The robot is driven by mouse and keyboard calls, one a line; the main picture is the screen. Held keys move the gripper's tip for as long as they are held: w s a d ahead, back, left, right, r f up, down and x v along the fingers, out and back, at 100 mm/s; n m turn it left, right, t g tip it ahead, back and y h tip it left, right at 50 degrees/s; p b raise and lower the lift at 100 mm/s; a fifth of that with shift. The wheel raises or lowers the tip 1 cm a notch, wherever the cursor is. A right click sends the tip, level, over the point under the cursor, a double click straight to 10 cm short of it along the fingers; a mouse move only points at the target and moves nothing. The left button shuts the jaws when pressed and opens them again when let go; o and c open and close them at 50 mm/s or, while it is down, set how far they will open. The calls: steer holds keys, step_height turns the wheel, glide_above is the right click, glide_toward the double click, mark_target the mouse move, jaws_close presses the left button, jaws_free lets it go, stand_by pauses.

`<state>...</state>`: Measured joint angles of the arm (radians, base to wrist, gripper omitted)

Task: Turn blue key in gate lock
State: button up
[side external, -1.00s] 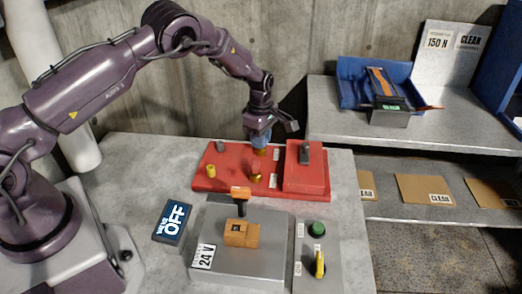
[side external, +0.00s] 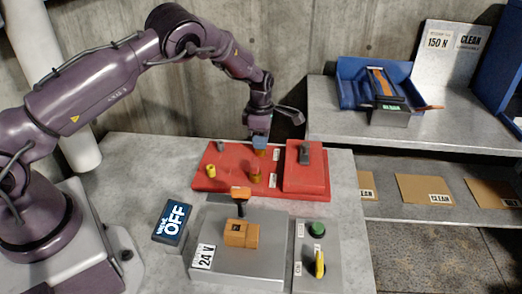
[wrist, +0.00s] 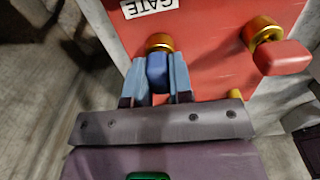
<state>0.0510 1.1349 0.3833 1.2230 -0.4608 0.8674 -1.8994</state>
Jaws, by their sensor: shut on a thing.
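The blue key (wrist: 157,73) sits between the two fingers of my gripper (wrist: 160,78) in the wrist view. Its far end meets a gold lock cylinder (wrist: 160,42) on the red panel, just below the upside-down GATE label (wrist: 148,8). How deep the key sits in the gate lock is hidden. In the side view my gripper (side external: 260,144) points down at the back of the red panel (side external: 222,184), shut on the key, with the gold lock (side external: 260,153) just under it.
A red key (wrist: 283,57) in another gold lock stands to the right in the wrist view. A raised red block (side external: 305,172) with a dark handle is right of my gripper. A grey box with an orange part (side external: 241,234) and a switch panel (side external: 318,262) stand in front.

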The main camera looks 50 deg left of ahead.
steer(key=shift+f, duration=0.2)
steer(key=o, duration=0.9)
steer(key=shift+r, duration=0.1)
steer(key=shift+c, duration=0.4)
steer(key=shift+r, duration=3.55)
